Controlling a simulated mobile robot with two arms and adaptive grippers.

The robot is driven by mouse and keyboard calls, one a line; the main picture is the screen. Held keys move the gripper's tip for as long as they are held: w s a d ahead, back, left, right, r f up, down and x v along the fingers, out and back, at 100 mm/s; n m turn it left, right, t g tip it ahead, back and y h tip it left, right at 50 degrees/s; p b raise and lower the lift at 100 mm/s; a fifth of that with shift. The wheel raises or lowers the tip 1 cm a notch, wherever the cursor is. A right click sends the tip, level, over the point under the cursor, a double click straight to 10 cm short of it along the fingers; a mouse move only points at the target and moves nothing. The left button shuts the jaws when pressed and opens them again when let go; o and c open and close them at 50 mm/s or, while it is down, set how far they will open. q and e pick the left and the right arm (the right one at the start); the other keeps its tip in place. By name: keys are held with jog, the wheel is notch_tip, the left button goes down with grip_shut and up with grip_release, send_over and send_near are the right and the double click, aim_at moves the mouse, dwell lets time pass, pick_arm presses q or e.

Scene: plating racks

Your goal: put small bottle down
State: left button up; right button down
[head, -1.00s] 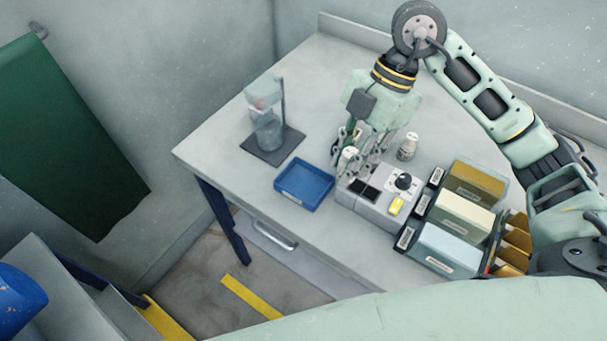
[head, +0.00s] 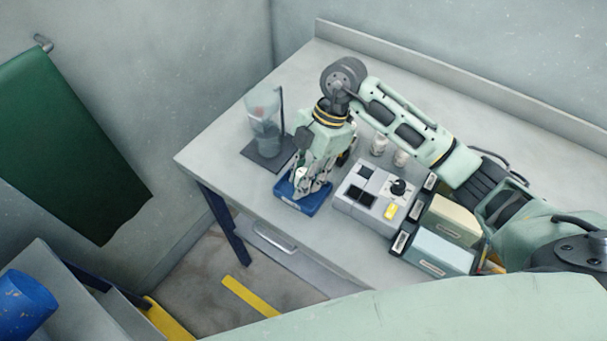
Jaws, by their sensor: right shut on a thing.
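My right gripper (head: 308,188) points down over the small blue tray (head: 317,208) near the table's front edge. It is shut on a small bottle (head: 300,173), whose pale top shows between the fingers. The fingers and the gripper body hide most of the bottle and much of the tray. I cannot tell whether the bottle touches the tray floor. My left gripper is not in view.
A grey device (head: 368,207) with a black knob and yellow button stands right of the tray. Two white bottles (head: 378,145) (head: 400,158) stand behind it. A clear vessel on a stand (head: 263,125) is close on the left. File boxes (head: 442,251) stand right.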

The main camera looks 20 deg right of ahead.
jog(key=c, duration=1.4)
grip_release()
jog(key=shift+f, duration=0.1)
jog(key=shift+c, duration=0.2)
jog(key=b+v, duration=0.2)
jog(key=v, duration=1)
jog(key=shift+r, duration=0.2)
